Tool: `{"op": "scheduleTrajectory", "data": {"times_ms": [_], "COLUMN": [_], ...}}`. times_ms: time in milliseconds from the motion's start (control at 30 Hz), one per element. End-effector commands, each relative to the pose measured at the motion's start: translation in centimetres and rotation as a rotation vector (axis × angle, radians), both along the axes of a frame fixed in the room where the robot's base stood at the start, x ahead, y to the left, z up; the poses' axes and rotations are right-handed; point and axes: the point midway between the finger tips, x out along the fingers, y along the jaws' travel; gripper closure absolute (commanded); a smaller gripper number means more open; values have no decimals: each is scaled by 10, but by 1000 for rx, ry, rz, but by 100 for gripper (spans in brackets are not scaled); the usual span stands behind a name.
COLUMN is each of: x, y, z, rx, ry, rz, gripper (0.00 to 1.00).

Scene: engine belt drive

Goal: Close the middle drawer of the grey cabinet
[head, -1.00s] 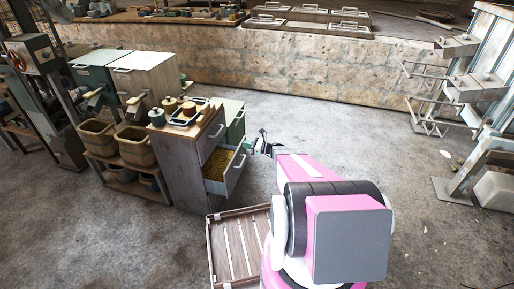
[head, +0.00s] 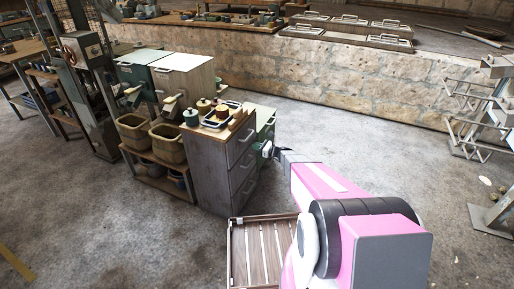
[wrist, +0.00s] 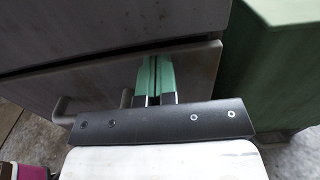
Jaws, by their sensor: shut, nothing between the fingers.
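The grey cabinet (head: 208,172) stands left of my arm in the head view, with several drawer fronts facing right. Its middle drawer (head: 240,172) looks flush with the fronts above and below it. My gripper (head: 266,150) is at the cabinet's front side. In the wrist view the two green fingers (wrist: 155,80) are together with nothing between them. They point at a grey drawer front (wrist: 90,80), at or very near its surface, close to a bar handle (wrist: 62,108). Whether they touch it I cannot tell.
A green cabinet (head: 265,122) stands right behind the grey one; it fills the right of the wrist view (wrist: 275,70). A slatted wooden crate (head: 240,258) lies on the floor in front. Pots and a tray (head: 222,116) sit on the cabinet top.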

Motion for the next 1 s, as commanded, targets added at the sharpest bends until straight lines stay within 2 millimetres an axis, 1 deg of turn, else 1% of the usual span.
{"op": "scheduleTrajectory", "data": {"times_ms": [33,167,267,367,467,600,800,1000], "x": [5,5,1,-7,-16,-32,-52,-63], "y": [6,5,0,-10,-24,-51,-85,-105], "z": [1,1,1,1,1,1,0,0], "rx": [3,3,4,3,2,1,1,1], "ry": [-2,-2,-3,-2,-1,-1,-1,0], "rz": [4,4,4,3,1,0,1,2], "gripper": [100,100,100,100,100,100,100,100]}}
